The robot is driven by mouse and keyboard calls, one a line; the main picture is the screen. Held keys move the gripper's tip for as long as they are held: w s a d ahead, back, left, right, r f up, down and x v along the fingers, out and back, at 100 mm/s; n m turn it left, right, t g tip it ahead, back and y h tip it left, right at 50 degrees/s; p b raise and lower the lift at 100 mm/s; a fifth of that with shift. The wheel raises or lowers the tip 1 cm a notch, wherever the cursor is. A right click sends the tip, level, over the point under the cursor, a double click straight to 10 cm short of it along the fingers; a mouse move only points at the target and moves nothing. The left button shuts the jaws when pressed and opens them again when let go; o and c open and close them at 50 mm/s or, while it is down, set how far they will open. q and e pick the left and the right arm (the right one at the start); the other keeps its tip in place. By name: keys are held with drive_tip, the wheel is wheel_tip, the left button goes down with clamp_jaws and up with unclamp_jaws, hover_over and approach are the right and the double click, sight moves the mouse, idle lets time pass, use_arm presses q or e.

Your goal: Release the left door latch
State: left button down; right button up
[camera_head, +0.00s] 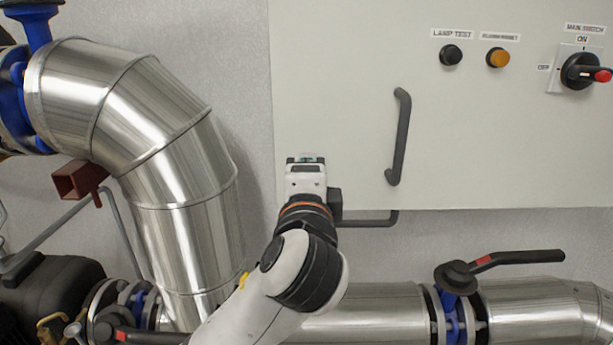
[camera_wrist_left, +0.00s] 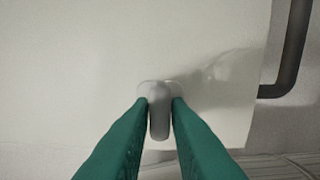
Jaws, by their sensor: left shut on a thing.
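In the head view my left gripper (camera_head: 305,160) is at the lower left part of the pale cabinet door (camera_head: 335,80). There the gripper and wrist hide the latch, and only a little green of the fingers shows. My right gripper is in neither view.
A grey door handle (camera_head: 399,137) is right of my left gripper. A lamp test button (camera_head: 451,55), an amber button (camera_head: 498,58) and a main switch (camera_head: 582,71) sit higher up. A large metal pipe (camera_head: 175,165) stands left; a valve lever (camera_head: 515,260) is below the cabinet.

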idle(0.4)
use_arm(q)
drive_tip(key=c, duration=1.5)
unclamp_jaws()
drive_tip(key=shift+o, duration=0.2)
drive_tip(key=s+b, duration=0.3)
drive_tip(key=s, duration=0.9)
drive_tip(key=shift+f, duration=0.1)
